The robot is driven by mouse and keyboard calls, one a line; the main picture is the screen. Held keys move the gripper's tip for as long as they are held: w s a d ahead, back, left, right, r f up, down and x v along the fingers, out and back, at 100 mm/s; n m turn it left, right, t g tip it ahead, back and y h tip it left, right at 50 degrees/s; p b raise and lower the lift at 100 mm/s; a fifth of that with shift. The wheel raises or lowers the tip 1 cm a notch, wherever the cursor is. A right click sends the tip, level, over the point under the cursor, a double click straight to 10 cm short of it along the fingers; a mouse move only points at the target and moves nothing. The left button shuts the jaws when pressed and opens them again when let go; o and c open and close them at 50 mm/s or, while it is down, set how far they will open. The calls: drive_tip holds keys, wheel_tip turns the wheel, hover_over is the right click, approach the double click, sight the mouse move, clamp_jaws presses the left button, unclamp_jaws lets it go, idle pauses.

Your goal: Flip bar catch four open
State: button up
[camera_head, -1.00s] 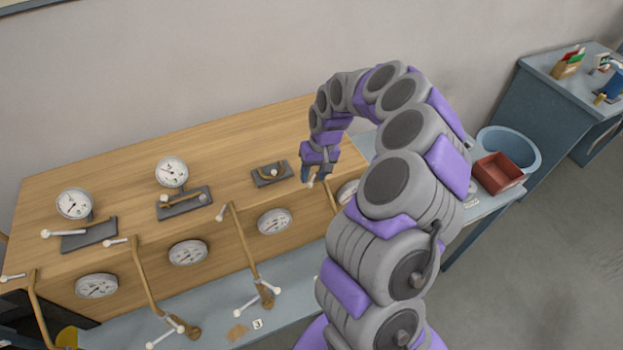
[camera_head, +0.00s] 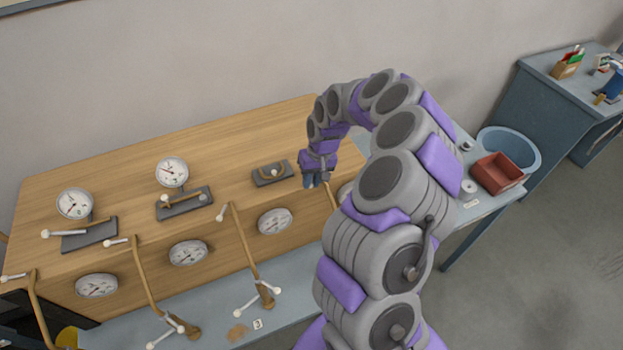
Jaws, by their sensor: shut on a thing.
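Several brass-coloured bar catches with white-tipped ends line the front of a wooden cabinet (camera_head: 130,195). The fourth from the left, bar catch four (camera_head: 332,197), stands at the right, mostly behind my arm. My gripper (camera_head: 312,183) is at its upper end, by the cabinet's front top edge. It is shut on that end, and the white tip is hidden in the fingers. The lower part of this bar is hidden by my arm. Bar catch three (camera_head: 248,250) stands to the left, clear of my gripper.
Dials and grey plates with small handles (camera_head: 272,174) sit on the cabinet top, the nearest just left of my gripper. A red box (camera_head: 497,172) and a blue tub (camera_head: 525,140) are to the right.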

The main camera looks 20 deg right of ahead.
clamp_jaws()
drive_tip(key=shift+s+d+n+b, duration=0.2)
drive_tip(key=shift+d+n+b, duration=0.25)
drive_tip(key=shift+n, duration=0.65)
drive_tip(key=shift+a, duration=0.1)
drive_tip(key=o, duration=0.7)
unclamp_jaws()
drive_tip(key=shift+o, duration=0.2)
drive_tip(key=shift+r, duration=0.1)
drive_tip(key=d+r, duration=0.1)
drive_tip(key=r, duration=0.7)
drive_tip(key=d+r, duration=0.2)
drive_tip(key=r, duration=0.6)
drive_tip(key=shift+w+d+r, duration=0.15)
drive_tip(key=shift+d+r, duration=0.15)
drive_tip(key=shift+r, duration=0.05)
